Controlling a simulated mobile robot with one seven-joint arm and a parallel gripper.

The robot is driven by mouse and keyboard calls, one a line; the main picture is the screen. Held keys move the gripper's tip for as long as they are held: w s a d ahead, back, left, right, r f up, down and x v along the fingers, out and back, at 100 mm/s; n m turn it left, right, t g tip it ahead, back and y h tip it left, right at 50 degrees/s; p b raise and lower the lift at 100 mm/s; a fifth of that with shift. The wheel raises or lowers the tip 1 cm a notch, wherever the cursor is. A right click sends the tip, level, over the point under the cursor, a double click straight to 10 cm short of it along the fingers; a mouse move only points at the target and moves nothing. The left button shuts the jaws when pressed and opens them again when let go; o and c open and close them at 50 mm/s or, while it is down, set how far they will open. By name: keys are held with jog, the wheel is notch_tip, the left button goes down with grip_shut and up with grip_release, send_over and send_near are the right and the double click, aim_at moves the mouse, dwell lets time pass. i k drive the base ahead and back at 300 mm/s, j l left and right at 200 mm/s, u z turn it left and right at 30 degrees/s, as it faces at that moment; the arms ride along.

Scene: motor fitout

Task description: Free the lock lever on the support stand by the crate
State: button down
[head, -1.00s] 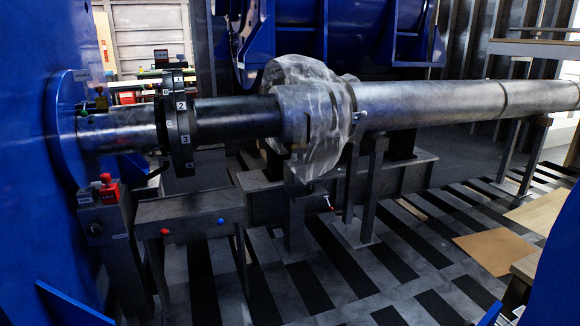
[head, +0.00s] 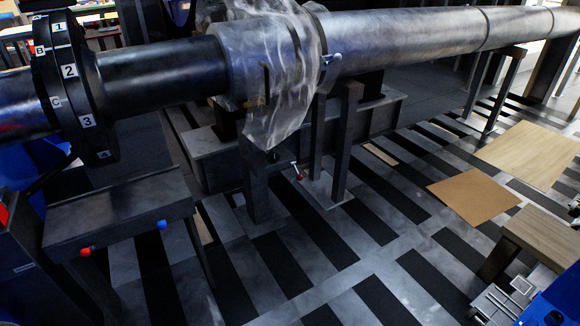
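A dark support stand (head: 262,200) stands under the long grey shaft near the middle of the head view. A short pale lever with a red knob (head: 298,174) sticks out from the stand's right side, angled down to the right. Its pivot is too small to make out, and I cannot tell how it is set. A wood-topped box or block (head: 545,235), possibly the crate, stands at the right edge, well apart from the lever. My gripper cannot be made out.
The shaft (head: 420,45) with a crumpled clear wrap (head: 285,75) runs overhead. A dark bench (head: 120,210) with red and blue knobs is at left. A brown sheet (head: 473,196) lies on the striped floor. Blue-and-grey metal parts (head: 505,302) fill the lower right corner. The middle floor is open.

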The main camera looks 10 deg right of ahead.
aim_at(299, 176)
jog(key=i+z, duration=0.2)
jog(key=i, duration=0.3)
jog(key=i+j+z, duration=0.2)
jog(key=i, duration=0.25)
jog(key=i+j+z, duration=0.2)
jog(key=i, duration=0.45)
